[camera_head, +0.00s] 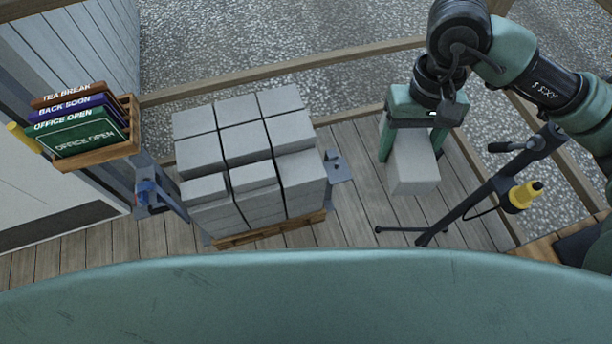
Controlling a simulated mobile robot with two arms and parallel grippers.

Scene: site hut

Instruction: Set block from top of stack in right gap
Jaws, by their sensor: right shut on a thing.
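My right gripper (412,139) hangs at the right of the view, with its two green fingers on either side of a grey block (413,176). It is shut on this block and holds it to the right of the stack, apart from it. The stack of grey blocks (252,142) stands on a wooden pallet (268,230) in the middle of the view. Its front row of blocks looks lower than the rows behind, with narrow seams between columns. I cannot tell a right gap clearly. My left gripper is not in view.
A black tripod stand (470,203) with a yellow tool (523,196) stands right of the held block. A wooden rack (128,137) with several signs is at the left. Wooden rails border the plank deck (352,214). Some deck is bare between stack and tripod.

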